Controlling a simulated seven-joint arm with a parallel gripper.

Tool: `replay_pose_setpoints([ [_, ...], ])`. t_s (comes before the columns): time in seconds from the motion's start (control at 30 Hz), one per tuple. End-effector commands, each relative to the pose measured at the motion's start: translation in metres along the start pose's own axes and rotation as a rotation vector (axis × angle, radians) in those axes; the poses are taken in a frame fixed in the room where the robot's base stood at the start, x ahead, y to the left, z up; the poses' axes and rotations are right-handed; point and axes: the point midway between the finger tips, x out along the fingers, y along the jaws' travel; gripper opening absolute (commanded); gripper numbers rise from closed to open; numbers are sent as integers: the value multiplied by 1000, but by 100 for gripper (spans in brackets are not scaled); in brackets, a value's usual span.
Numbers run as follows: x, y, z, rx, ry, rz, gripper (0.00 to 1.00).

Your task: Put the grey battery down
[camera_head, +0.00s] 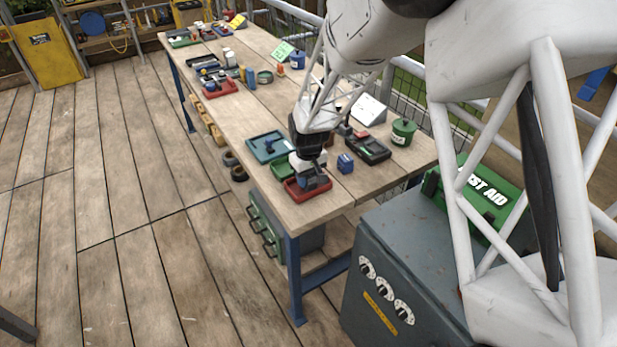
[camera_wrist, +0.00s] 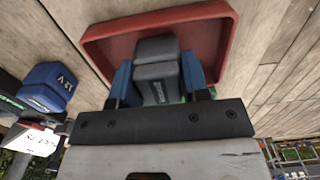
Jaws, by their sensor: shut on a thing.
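The grey battery (camera_wrist: 157,68) sits between the two blue fingers of my gripper (camera_wrist: 158,82), which is shut on it. A red tray (camera_wrist: 213,42) lies behind and below the battery in the wrist view. In the head view, my gripper (camera_head: 314,182) is over the red tray (camera_head: 296,194) at the near end of the workbench. The battery is mostly hidden by my gripper there. I cannot tell whether the battery touches the tray floor.
A blue 12V battery (camera_head: 345,163) stands right of the tray, also in the wrist view (camera_wrist: 48,86). A green tray (camera_head: 281,171) and a teal tray (camera_head: 262,148) lie close behind. A black tray (camera_head: 374,150) and green canister (camera_head: 403,133) are at right.

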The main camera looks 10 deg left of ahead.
Motion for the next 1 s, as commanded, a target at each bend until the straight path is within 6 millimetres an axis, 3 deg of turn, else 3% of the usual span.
replay_pose_setpoints([
  [0.4,3,0,0,0,0,0,8],
  [0.43,3,0,0,0,0,0,47],
  [0.57,3,0,0,0,0,0,67],
  [1.0,-2,0,0,0,1,0,68],
])
